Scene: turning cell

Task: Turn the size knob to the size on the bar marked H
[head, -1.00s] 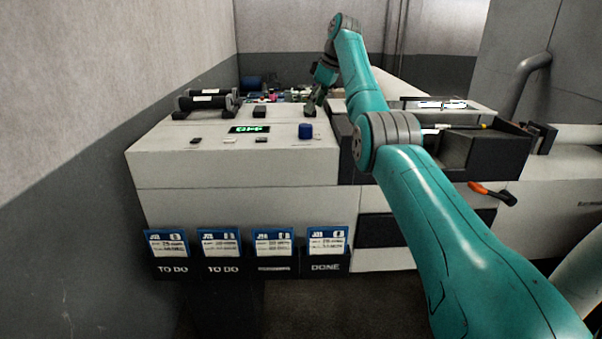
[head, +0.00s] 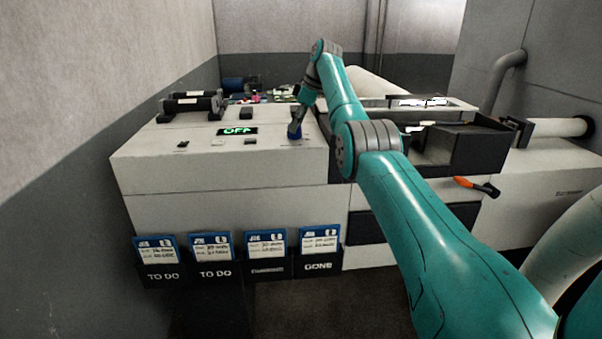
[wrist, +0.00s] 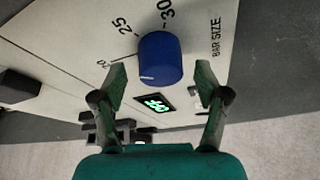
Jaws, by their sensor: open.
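The blue size knob (wrist: 162,55) stands on the machine's pale top, beside printed numbers 20, 25 and 30 and the words BAR SIZE. Its white mark is at the lower left of its face in the wrist view, on the side of the 20. My gripper (wrist: 161,82) is open, with one finger on each side of the knob in that view; I cannot tell whether they touch it. In the head view my gripper (head: 295,122) is at the knob (head: 295,134) and partly covers it. Dark bars (head: 190,104) with white labels lie at the back left; no H is readable.
A green-lit display (head: 237,131) seems to read OFF. Small dark switches (head: 183,144) sit near the front edge. Job cards in holders (head: 265,255) hang on the machine's front. An orange-tipped handle (head: 475,186) sticks out at the right.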

